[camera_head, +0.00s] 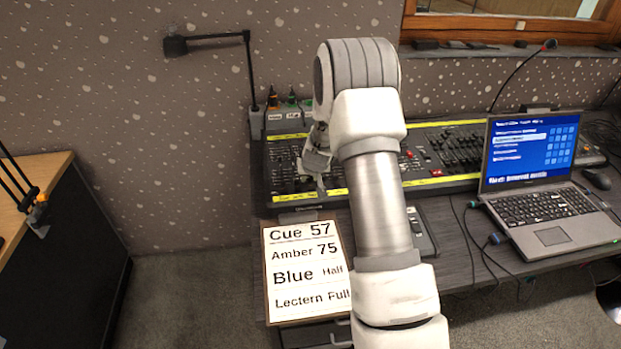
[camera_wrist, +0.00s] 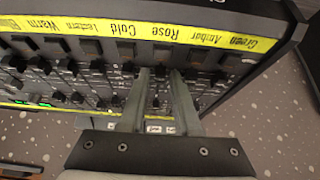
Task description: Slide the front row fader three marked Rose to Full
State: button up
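The lighting console (camera_head: 430,184) lies along the desk against the wall, and its left part is the fader bank. In the wrist view a yellow label strip (camera_wrist: 140,29) reads upside down, with Rose between Cold and Amber. A dark fader knob (camera_wrist: 162,52) stands beside the Rose label. My gripper (camera_wrist: 161,73) is over the fader rows in the Rose column. Its two fingers are apart, with a narrow gap between the tips; I see no clear contact with a knob. In the head view my gripper (camera_head: 317,168) is over the left fader bank, partly hidden by my arm.
A cue card (camera_head: 305,312) in front of the console reads Cue 57, Amber 75, Blue Half, Lectern Full. A laptop (camera_head: 540,165) with cables stands right. Neighbouring fader knobs (camera_wrist: 125,48) stand close beside my fingers.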

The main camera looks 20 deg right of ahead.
jog(key=shift+c, duration=0.3)
grip_shut()
jog(key=shift+w+d+r+p, duration=0.1)
jog(key=shift+w+d, duration=0.1)
jog(key=shift+w, duration=0.8)
jog(key=shift+w+d+r+p, duration=0.1)
jog(key=shift+w+d, duration=0.1)
jog(key=shift+w, duration=0.75)
jog(key=shift+w+d+r+p, duration=0.1)
jog(key=shift+w+d, duration=0.1)
jog(key=shift+w, duration=0.8)
jog(key=shift+o, duration=0.2)
grip_release()
jog(key=shift+r+p, duration=0.65)
jog(key=shift+r, duration=0.6)
